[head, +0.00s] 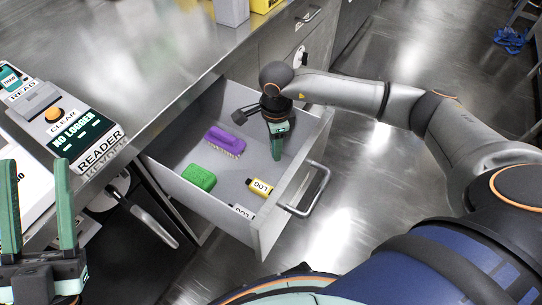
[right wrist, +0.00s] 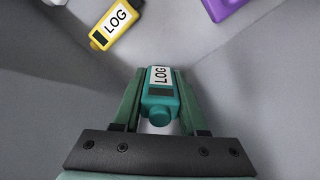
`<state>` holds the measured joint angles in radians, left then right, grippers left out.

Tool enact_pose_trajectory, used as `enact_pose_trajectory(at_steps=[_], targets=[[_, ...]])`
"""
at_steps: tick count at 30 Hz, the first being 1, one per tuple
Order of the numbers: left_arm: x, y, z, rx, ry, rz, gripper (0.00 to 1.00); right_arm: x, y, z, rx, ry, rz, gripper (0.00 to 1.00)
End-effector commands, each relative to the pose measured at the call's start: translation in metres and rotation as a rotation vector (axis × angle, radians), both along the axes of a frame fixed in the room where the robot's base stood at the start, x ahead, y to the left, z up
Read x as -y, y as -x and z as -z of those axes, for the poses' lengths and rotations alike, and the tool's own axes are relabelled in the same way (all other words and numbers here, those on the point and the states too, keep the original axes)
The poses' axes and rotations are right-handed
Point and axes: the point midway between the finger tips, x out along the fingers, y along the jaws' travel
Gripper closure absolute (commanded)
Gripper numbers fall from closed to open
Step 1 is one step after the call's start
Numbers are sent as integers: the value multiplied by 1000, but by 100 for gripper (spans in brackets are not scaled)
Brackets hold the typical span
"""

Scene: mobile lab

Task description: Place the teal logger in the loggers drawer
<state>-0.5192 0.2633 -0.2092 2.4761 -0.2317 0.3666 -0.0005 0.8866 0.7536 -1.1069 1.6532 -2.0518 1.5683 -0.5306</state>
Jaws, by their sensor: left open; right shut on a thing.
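The teal logger (right wrist: 161,98), with a white LOG label, is between the fingers of my right gripper (right wrist: 160,78) in the right wrist view. In the head view my right gripper (head: 277,150) points down inside the open drawer (head: 165,181). The logger is hard to tell from the fingers there. It hangs above the grey drawer floor; the exact gap is unclear. A yellow logger (head: 259,188) lies on the drawer floor, also in the right wrist view (right wrist: 116,22). Another LOG label (head: 241,211) shows by the near wall. My left gripper (head: 38,190) is open and empty at the lower left.
The drawer also holds a purple brush (head: 225,141) and a green block (head: 199,177). Its front has a bar handle (head: 308,194). On the counter at left, a reader (head: 68,128) displays NO LOGGER. Bare drawer floor shows between the items.

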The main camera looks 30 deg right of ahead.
Motion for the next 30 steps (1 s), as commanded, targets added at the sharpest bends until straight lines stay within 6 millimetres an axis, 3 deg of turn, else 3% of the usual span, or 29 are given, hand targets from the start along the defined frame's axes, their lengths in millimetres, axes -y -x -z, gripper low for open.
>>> enact_pose_trajectory(at_steps=[5, 12, 24, 25, 30], targets=[[1, 8, -8, 51, -2, 10, 50, 0, 0, 10, -2, 0, -1, 100], [3, 20, -15, 122, 0, 32, 50, 0, 1, 41, -3, 0, -2, 100], [3, 20, -12, 120, 4, 35, 50, 0, 0, 46, 0, 0, -2, 100], [4, 20, -13, 119, 5, 35, 50, 0, 0, 44, 0, 0, -2, 55], [4, 20, -13, 119, 5, 35, 50, 0, 0, 44, 0, 1, -2, 36]])
